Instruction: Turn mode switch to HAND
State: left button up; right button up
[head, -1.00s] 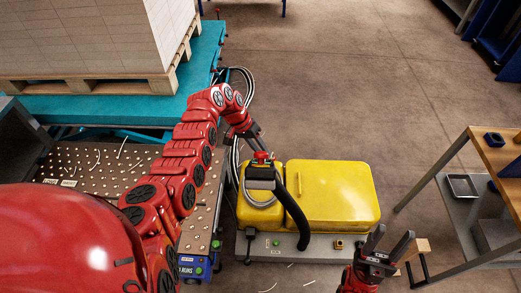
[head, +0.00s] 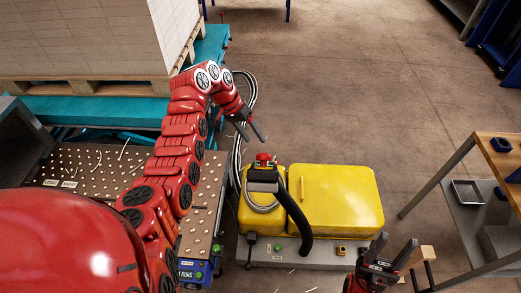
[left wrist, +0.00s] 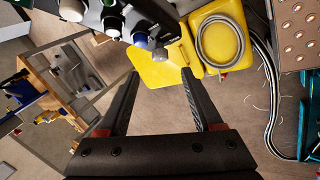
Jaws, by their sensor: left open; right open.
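The yellow machine (head: 335,200) stands on a grey base, with a red knob (head: 263,158) on top of its black fitting. A small yellow box with a dark centre (head: 341,250) and a green button (head: 277,246) are on the base's front. I cannot tell which control is the mode switch, and no HAND marking is readable. My left gripper (head: 254,138) is open and empty, above and apart from the red knob. In the left wrist view its open fingers (left wrist: 160,76) have yellow machine parts beyond them. My right gripper (head: 397,246) is open, right of the machine's front.
A black hose (head: 298,225) arches over the machine's front. A peg-dotted table (head: 100,165) is at left, with a pallet (head: 90,88) of stacked paper behind it. A wooden-topped bench (head: 495,160) stands at right.

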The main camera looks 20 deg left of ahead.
pick_arm(q)
jog(key=v, duration=0.9)
